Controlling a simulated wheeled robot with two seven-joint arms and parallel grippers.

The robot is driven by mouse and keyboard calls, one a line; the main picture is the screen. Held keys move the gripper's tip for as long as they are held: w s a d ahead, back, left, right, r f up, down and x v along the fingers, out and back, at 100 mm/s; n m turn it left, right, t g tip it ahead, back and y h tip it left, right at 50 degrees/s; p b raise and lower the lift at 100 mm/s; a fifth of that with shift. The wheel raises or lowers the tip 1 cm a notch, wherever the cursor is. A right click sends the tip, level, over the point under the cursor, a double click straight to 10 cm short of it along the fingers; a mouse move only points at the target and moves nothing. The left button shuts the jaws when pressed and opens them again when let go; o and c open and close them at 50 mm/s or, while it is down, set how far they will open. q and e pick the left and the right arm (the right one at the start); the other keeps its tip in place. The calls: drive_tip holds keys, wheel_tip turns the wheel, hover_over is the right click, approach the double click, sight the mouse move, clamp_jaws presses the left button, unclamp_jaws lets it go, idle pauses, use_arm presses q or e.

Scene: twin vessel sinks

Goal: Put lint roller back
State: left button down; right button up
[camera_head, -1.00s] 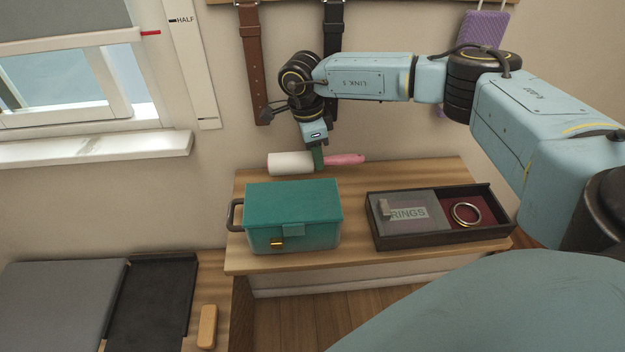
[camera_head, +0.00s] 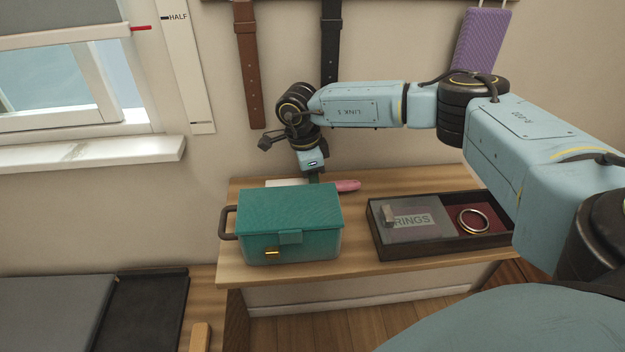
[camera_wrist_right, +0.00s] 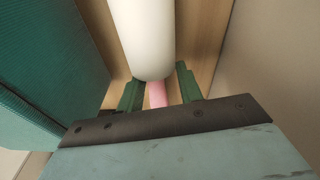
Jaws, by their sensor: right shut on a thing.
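The lint roller has a white cylinder and a pink handle (camera_head: 347,186). In the head view it is behind the teal box (camera_head: 290,222), which hides much of it. In the right wrist view the white roller (camera_wrist_right: 142,38) lies over the wooden surface, with the pink handle (camera_wrist_right: 157,95) between the green fingers. My right gripper (camera_head: 315,178) is shut on the lint roller by the handle, close to the roller end. Whether the roller touches the wood cannot be told. My left gripper is not in view.
The teal box stands on the wooden table (camera_head: 350,258) close to the gripper. A rings tray (camera_head: 400,250) is to the right. Belts (camera_head: 249,70) and a purple item (camera_head: 481,42) hang on the wall. A dark tray (camera_head: 147,312) lies lower left.

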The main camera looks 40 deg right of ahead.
drive_tip(key=o, duration=0.6)
drive_tip(key=shift+f, duration=0.15)
drive_tip(key=shift+c, duration=0.2)
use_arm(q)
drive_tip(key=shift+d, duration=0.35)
use_arm(e)
drive_tip(key=o, duration=0.4)
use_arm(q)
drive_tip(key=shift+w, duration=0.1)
use_arm(e)
drive_tip(key=shift+r, duration=0.35)
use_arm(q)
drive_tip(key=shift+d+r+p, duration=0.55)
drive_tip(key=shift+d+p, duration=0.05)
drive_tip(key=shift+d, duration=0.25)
use_arm(e)
wheel_tip(320, 180, up, 12)
drive_tip(key=w+a, duration=0.1)
drive_tip(key=shift+a+f, duration=0.2)
drive_tip(key=shift+f, duration=0.05)
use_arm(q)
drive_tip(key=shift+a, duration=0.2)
